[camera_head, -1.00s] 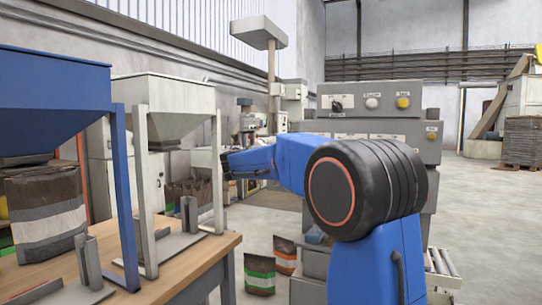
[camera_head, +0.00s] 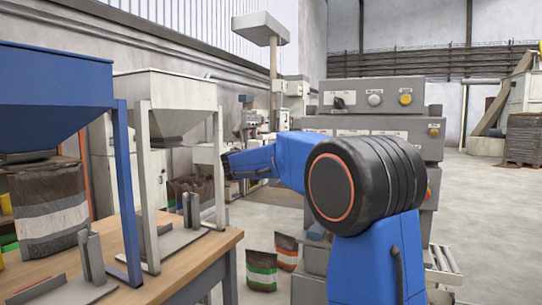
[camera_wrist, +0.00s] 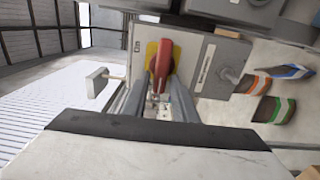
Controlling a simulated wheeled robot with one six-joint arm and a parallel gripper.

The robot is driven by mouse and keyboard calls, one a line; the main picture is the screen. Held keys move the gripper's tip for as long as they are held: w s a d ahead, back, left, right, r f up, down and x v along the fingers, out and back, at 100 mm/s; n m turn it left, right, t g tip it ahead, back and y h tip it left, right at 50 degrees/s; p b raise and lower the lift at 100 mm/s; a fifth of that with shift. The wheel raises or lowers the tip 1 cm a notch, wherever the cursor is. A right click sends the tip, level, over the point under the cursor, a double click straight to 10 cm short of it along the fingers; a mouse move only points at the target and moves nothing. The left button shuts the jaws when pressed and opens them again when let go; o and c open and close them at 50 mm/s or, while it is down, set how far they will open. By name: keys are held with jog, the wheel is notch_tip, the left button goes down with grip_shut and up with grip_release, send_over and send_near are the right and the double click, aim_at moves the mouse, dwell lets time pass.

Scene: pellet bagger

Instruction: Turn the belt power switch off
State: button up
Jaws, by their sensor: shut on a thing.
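The belt power switch shows in the camera_wrist view as a red handle (camera_wrist: 165,63) on a yellow plate, set on the face of a grey box (camera_wrist: 198,50). The lettering beside the plate is too small to read. My gripper (camera_wrist: 164,82) reaches up to the switch in that view, with its two grey fingers at the handle's lower end. It is shut on the handle. In the camera_head view my blue arm hides the gripper and the switch.
A grey control panel (camera_head: 345,102) with a dial and buttons stands behind my arm. A wooden table (camera_head: 165,270) with hoppers is at left. Bags stand on the floor, which is open at right.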

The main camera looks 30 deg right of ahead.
jog(key=shift+f, duration=0.1)
dwell(0.3)
jog(key=o, duration=0.8)
jog(key=v, duration=1.7)
jog(key=shift+s+a, duration=0.1)
jog(key=shift+s, duration=0.05)
jog(key=shift+f, duration=0.1)
